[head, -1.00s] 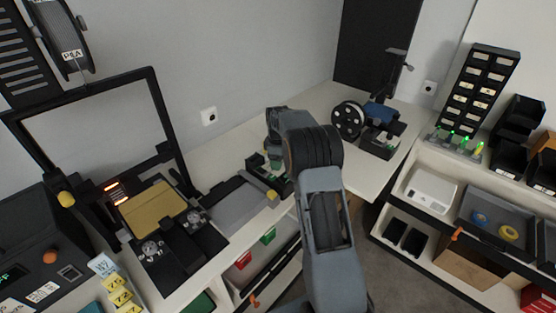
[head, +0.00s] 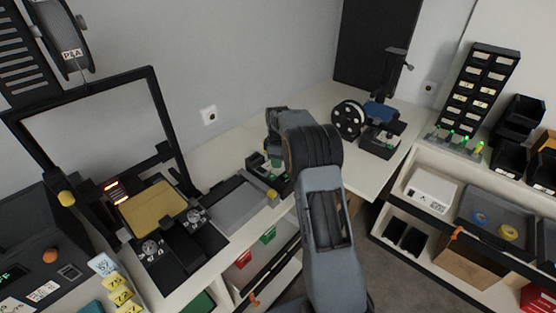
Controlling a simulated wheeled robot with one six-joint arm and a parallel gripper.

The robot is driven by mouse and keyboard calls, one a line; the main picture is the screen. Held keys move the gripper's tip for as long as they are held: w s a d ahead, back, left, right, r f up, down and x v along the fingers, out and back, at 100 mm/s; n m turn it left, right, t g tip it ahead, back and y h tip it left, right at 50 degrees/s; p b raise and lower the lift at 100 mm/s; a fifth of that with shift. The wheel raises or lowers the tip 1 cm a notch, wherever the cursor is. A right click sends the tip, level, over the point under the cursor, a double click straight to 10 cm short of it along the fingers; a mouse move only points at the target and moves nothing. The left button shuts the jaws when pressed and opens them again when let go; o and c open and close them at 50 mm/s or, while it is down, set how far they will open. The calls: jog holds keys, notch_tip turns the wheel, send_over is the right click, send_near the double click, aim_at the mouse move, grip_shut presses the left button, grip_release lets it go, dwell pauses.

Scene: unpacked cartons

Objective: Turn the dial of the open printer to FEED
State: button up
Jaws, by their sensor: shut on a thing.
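The open-frame printer stands at the left, with a black upright frame (head: 160,105) and a gold bed (head: 153,205). A grey slab (head: 237,207) lies to the right of its base, with a small yellow block at its right end. My gripper (head: 274,163) points down over a dark unit with green parts (head: 257,166), beyond the slab. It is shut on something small. My own wrist and arm cover much of that spot, so the held thing and any dial markings cannot be made out. The word FEED is not readable anywhere.
A black box with an orange knob (head: 50,256) stands at far left, near yellow number tags (head: 121,295). Shelves with bins (head: 472,88) are at right. Bare tabletop lies beyond my gripper.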

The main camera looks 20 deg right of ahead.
jog(key=m, duration=0.8)
jog(key=shift+m, duration=0.4)
jog(key=m, duration=0.4)
jog(key=shift+m+b, duration=0.3)
jog(key=shift+m, duration=2.1)
jog(key=o, duration=0.9)
